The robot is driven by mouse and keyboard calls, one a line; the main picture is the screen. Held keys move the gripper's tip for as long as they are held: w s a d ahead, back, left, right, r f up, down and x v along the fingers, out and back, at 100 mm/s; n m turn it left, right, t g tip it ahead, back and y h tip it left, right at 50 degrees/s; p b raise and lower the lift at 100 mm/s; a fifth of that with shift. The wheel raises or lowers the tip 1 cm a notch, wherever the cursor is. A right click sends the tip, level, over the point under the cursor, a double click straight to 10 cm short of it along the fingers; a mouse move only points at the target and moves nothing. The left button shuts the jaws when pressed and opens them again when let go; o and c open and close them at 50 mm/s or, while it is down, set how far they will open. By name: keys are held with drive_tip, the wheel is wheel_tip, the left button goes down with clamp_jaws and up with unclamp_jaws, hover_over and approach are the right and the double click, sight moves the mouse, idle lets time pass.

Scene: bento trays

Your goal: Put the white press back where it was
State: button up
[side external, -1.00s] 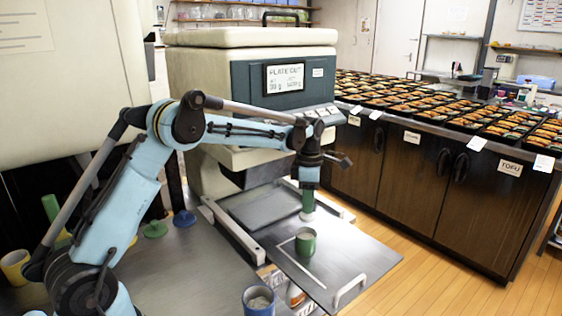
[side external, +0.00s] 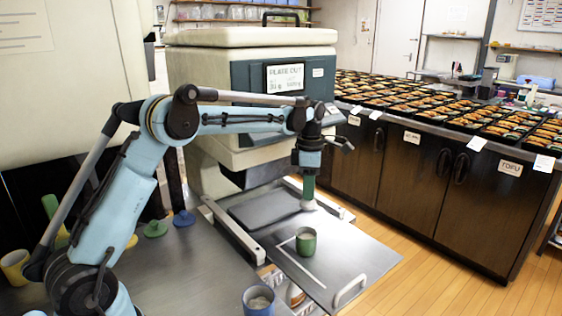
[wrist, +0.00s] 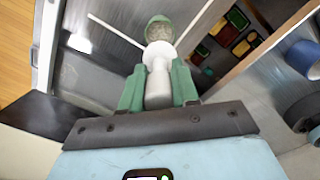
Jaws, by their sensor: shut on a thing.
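My gripper (side external: 308,183) is shut on the white press (wrist: 157,77), with its green fingers on either side of the press handle. In the side view the wide white end of the press (side external: 308,204) shows below the fingertips, above the metal plate. A green cup (side external: 306,248) with pale grainy filling stands on the pulled-out metal plate (side external: 345,255), in front of the press. The cup (wrist: 158,22) also shows beyond the press in the wrist view. A green press (side external: 155,229) and a blue press (side external: 184,218) stand on the counter at left.
The large machine (side external: 250,38) rises behind the plate. A blue cup (side external: 258,301) stands at the front edge, and a yellow cup (side external: 15,267) at far left. The grey counter (side external: 195,265) between is mostly clear. Many filled bento trays (side external: 440,100) cover the cabinets at right.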

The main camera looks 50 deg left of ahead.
wheel_tip(320, 180, up, 8)
drive_tip(key=shift+r, duration=0.2)
drive_tip(key=s+d+n, duration=0.1)
drive_tip(key=s+n, duration=0.5)
drive_tip(key=s, duration=1.8)
drive_tip(key=shift+s+a+f, duration=0.15)
drive_tip(key=shift+a+f, duration=1.75)
drive_tip(key=shift+f, duration=0.8)
drive_tip(key=shift+s+a+f, duration=0.2)
drive_tip(key=shift+a+f, duration=1.75)
drive_tip(key=shift+f, duration=0.8)
drive_tip(key=shift+s+a+f, duration=0.15)
drive_tip(key=shift+a+f, duration=1.75)
drive_tip(key=shift+f, duration=0.8)
drive_tip(key=shift+f, duration=0.2)
